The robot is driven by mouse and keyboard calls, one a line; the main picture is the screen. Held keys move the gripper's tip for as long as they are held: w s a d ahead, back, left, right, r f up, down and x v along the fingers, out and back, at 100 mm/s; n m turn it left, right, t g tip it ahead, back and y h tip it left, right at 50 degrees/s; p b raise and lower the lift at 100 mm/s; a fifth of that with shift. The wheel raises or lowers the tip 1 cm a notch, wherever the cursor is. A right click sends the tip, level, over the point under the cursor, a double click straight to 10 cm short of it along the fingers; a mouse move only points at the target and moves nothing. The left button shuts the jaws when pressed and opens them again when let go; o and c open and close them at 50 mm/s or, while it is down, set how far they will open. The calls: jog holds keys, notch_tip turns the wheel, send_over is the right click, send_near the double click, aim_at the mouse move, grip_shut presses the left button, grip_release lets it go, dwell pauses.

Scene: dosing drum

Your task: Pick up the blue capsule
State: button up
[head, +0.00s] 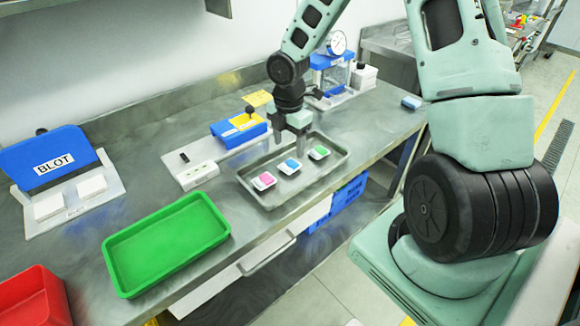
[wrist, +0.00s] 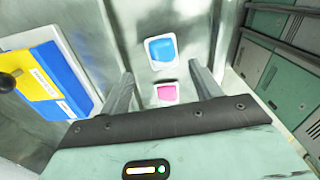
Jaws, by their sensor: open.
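The blue capsule (head: 289,166) sits in a small white holder, in the middle of a row of three in a shallow metal tray (head: 334,176). The pink capsule (head: 264,181) is to its left and the green capsule (head: 319,152) to its right in the head view. My gripper (head: 291,144) is open and empty, above the tray. In the wrist view the blue capsule (wrist: 162,48) lies beyond the fingertips of my gripper (wrist: 160,70), and the pink capsule (wrist: 166,93) shows between the fingers. The green capsule is not in the wrist view.
A blue and yellow block (head: 240,128) stands behind the tray, also in the wrist view (wrist: 50,85). A white box (head: 198,175) is left of the tray. A green bin (head: 166,244), a red bin (head: 33,298) and a BLOT stand (head: 50,160) are further left.

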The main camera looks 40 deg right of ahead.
aim_at(290, 163)
jog(key=f, duration=0.6)
jog(key=shift+s+f, duration=0.2)
jog(key=c, duration=1)
